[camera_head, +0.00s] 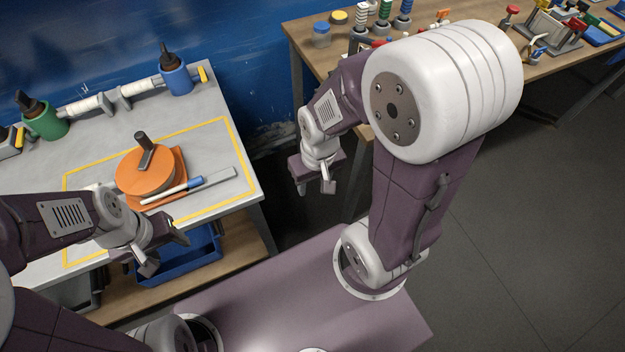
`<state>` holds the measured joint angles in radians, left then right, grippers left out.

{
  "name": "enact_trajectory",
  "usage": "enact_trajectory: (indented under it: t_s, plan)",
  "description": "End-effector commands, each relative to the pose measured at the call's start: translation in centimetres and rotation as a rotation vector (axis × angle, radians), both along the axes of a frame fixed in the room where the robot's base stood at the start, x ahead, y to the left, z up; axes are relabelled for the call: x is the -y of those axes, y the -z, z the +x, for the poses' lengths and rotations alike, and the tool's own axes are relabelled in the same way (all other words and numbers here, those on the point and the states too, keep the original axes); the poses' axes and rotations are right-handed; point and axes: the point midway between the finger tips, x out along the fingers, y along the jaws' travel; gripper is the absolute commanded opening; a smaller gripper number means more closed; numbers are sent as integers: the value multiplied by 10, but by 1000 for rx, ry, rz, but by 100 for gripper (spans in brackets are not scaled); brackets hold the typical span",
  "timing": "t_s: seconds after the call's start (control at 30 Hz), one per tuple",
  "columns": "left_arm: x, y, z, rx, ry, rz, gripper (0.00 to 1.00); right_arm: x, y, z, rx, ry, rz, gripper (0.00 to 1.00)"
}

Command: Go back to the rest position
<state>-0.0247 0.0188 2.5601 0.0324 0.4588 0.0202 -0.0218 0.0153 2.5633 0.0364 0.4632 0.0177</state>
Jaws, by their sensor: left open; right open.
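My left gripper (166,250) is open and empty, over the front edge of the grey table at the left. My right gripper (314,184) is open and empty, in the gap to the right of that table. Neither gripper touches an object that I can see. An orange round piece with a dark upright handle (145,172) stands on the table, beyond my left gripper. A light strip with a blue part (194,183) lies in front of it.
The grey table (215,110) has a yellow outline and holds a green container (45,122) and a blue container (176,78) at the back. A blue bin (185,265) is below. A wooden bench (300,38) with tools stands at the back right. Dark floor (530,210) is clear at right.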

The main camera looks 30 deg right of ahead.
Motion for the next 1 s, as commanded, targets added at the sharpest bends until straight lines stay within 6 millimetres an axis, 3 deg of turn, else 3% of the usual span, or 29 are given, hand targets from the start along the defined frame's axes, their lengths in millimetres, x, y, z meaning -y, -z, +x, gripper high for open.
enact_trajectory:
  t_s: [0.2,0.43,1.0]
  plan:
    - [0,-8,0,0,0,0,56,0,-8,1,2,-3,-1,46]
    - [0,-74,0,1,0,0,56,0,-74,2,3,-4,-1,46]
    - [0,-66,0,0,0,0,56,0,-66,2,3,-4,-1,46]
